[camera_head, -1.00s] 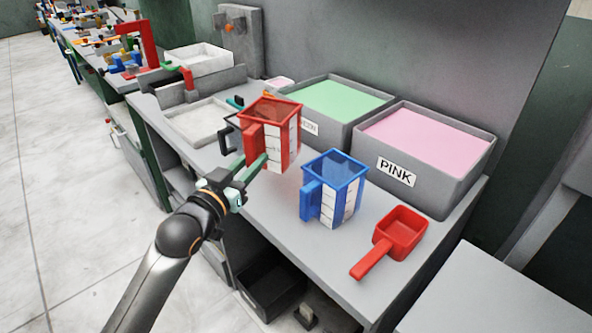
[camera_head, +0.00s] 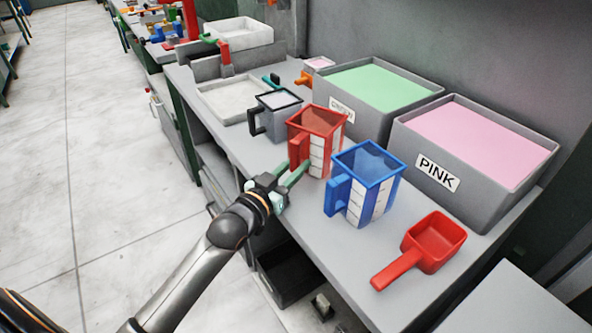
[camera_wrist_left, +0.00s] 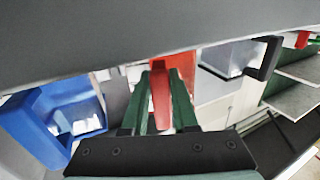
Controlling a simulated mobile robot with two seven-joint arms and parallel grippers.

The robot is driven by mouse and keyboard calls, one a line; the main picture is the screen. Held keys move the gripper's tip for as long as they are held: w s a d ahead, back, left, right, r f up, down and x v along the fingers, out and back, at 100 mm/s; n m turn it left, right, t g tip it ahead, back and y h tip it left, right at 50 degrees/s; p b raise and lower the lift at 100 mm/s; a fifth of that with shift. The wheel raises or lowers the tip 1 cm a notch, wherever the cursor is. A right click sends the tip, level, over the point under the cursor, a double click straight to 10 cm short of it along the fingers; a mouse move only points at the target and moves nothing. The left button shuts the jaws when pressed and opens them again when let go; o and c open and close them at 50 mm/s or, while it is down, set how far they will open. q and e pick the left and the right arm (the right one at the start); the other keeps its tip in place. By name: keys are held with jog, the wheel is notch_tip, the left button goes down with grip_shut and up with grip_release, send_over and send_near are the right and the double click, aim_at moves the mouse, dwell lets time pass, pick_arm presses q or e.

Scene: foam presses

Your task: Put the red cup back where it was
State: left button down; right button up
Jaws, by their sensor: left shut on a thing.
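The red cup (camera_head: 326,124) is upright between the black-rimmed grey cup (camera_head: 279,103) and the blue cup (camera_head: 374,165) at the bench's front side. It is down at or just above the bench; I cannot tell whether its base touches. My left gripper (camera_head: 294,174) is shut on the red cup's handle, reaching in from the front. In the left wrist view the red handle (camera_wrist_left: 160,96) sits between the green fingers, with the blue cup (camera_wrist_left: 58,113) at left and the grey cup (camera_wrist_left: 232,58) at right. My right gripper is not in view.
Behind the cups stand a green-filled bin (camera_head: 408,116) and a bin labelled PINK (camera_head: 440,178). A red scoop (camera_head: 413,262) lies at the near right, beside the blue cup. A white-filled tray (camera_head: 202,96) is at the far left. Neighbouring cups leave narrow gaps.

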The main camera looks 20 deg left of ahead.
pick_arm(q)
jog(key=shift+f, duration=0.3)
jog(key=shift+f, duration=0.2)
jog(key=c, duration=0.7)
grip_release()
